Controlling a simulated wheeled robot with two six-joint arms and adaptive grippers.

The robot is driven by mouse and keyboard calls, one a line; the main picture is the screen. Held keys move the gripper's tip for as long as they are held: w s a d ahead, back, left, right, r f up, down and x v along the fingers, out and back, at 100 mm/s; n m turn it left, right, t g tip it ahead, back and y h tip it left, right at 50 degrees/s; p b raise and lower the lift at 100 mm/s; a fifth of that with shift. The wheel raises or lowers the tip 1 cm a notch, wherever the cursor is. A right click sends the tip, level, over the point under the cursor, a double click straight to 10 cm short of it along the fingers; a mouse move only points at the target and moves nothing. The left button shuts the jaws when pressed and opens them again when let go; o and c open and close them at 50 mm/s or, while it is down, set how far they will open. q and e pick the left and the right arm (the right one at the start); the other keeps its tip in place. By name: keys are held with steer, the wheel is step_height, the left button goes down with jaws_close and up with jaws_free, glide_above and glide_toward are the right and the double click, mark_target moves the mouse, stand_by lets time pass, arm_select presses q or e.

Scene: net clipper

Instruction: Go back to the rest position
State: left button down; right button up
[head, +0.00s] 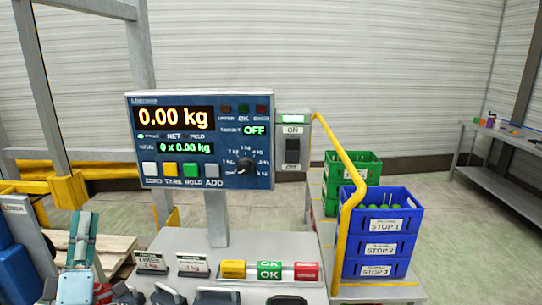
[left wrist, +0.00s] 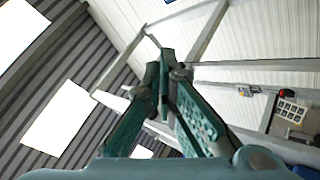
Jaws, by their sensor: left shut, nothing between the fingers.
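My left gripper (head: 83,225) is at the lower left of the head view, in front of the left side of the bench, with its teal fingers pointing up. In the left wrist view its fingers (left wrist: 166,75) meet at the tips and hold nothing. My right gripper is in neither view.
A scale display (head: 203,141) reading 0.00 kg stands on a post above the grey bench (head: 215,265). A switch box (head: 293,143) and yellow rail (head: 350,175) are right of it. Blue crates (head: 380,245) and green crates (head: 368,163) stand further right. Floor (head: 455,230) there is clear.

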arm_select(q)
steer(key=d+f+m+g+h, duration=0.6)
steer(key=d+f+m+h, duration=0.55)
steer(key=d+f, duration=0.2)
steer(key=s+d+f+m+g, duration=0.2)
steer(key=s+d+f+g, duration=0.15)
steer(key=f, duration=0.35)
steer(key=s+d+f+m+g, duration=0.2)
steer(key=s+f+g, duration=0.15)
steer(key=f, duration=0.25)
steer(key=s+a+f+g+y, duration=0.3)
steer(key=s+f+g, duration=0.25)
steer(key=s, duration=0.45)
steer(key=s+a+f+g+y, duration=0.2)
steer(key=s+f+g+y, duration=0.15)
steer(key=s+f, duration=0.45)
steer(key=s+a+f+g, duration=0.2)
steer(key=s+f, duration=0.1)
steer(key=f, duration=1.7)
steer(key=s+f+g, duration=0.1)
steer(key=s+f, duration=1)
steer(key=s, duration=0.2)
steer(key=shift+s+a, duration=0.35)
steer(key=shift+a, duration=0.1)
steer(key=shift+n, duration=0.25)
